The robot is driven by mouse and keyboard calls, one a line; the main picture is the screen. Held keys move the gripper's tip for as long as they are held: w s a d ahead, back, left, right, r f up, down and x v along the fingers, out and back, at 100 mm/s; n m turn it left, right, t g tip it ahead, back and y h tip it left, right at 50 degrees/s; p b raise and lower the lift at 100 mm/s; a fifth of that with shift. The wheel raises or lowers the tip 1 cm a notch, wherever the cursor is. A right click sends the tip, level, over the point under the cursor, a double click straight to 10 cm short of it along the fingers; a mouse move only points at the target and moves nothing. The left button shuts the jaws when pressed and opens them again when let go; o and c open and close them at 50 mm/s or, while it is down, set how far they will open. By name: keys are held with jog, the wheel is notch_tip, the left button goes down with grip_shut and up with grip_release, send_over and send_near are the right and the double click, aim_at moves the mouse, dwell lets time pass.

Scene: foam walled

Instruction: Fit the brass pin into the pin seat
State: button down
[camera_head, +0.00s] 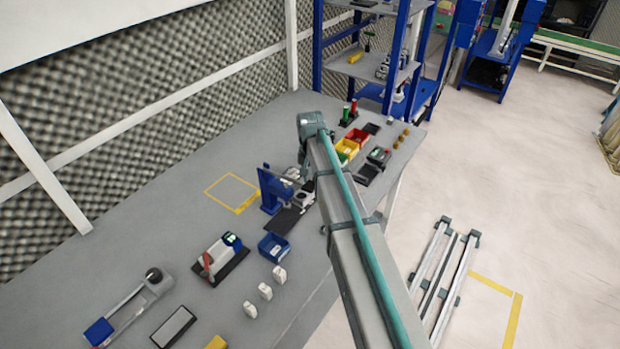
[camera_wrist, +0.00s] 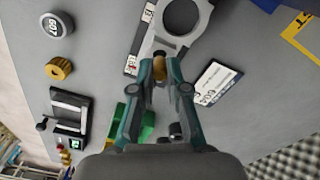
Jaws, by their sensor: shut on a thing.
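My gripper (camera_wrist: 159,76) is shut on the brass pin (camera_wrist: 159,66), a small brass-coloured piece between the teal fingertips in the wrist view. Most of the pin is hidden by the fingers. Just beyond the fingertips is a grey part with a large round ring (camera_wrist: 202,20). I cannot tell whether the pin touches it. I cannot make out the pin seat with certainty in either view. In the head view my arm reaches over the bench, and the fingertips and pin cannot be made out there.
A brass knurled knob (camera_wrist: 59,68), a round 607 tag (camera_wrist: 57,25) and a white label (camera_wrist: 217,82) surround the gripper. In the head view a blue press (camera_head: 271,190), a blue bin (camera_head: 273,247) and a yellow bin (camera_head: 346,148) stand on the grey bench (camera_head: 150,220).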

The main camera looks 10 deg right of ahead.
jog(key=shift+f+b, duration=0.35)
jog(key=shift+f, duration=0.6)
jog(key=c, duration=1.1)
grip_release()
jog(key=shift+r, duration=0.1)
notch_tip(320, 180, up, 12)
jog(key=shift+f, duration=0.1)
